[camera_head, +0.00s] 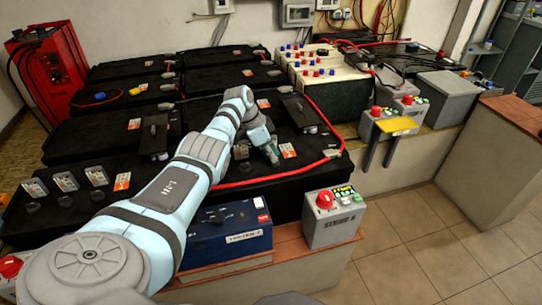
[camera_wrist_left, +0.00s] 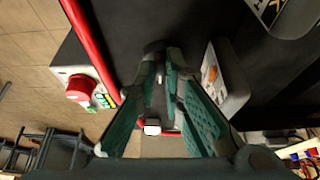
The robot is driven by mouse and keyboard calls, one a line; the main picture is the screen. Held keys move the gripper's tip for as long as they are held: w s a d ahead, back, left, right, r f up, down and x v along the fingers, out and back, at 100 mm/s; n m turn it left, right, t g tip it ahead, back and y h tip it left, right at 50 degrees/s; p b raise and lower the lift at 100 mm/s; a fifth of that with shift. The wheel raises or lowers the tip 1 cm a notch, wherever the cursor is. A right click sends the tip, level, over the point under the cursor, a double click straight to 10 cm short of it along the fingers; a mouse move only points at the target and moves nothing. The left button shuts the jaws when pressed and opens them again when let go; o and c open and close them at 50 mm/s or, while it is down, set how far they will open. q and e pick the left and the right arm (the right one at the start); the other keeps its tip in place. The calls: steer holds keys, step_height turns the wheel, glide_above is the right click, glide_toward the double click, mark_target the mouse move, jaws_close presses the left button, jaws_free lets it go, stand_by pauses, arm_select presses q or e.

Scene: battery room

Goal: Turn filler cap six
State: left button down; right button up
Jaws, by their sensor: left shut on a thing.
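My left arm reaches across from the lower left in the head view. Its gripper (camera_head: 271,155) points down at the top of a large black battery (camera_head: 235,188), just behind a red cable. In the left wrist view the green fingers (camera_wrist_left: 164,62) are close together at their tips, shut on a small dark cap (camera_wrist_left: 153,46) on the black top. The fingers hide much of the cap, and I cannot read a number on it. Other dark caps (camera_head: 68,200) stand on the battery at the left, beside small grey tags. My right gripper is not in view.
The red cable (camera_head: 275,178) runs along the battery top. A grey tag (camera_wrist_left: 226,82) stands close to the fingers. Tiled floor is clear at right.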

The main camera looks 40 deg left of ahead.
arm_select(q)
steer(key=c, duration=1.7)
jaws_free()
steer(key=shift+r, duration=0.1)
steer(key=v, duration=1.1)
steer(key=shift+r, duration=0.4)
steer(key=shift+s, duration=0.1)
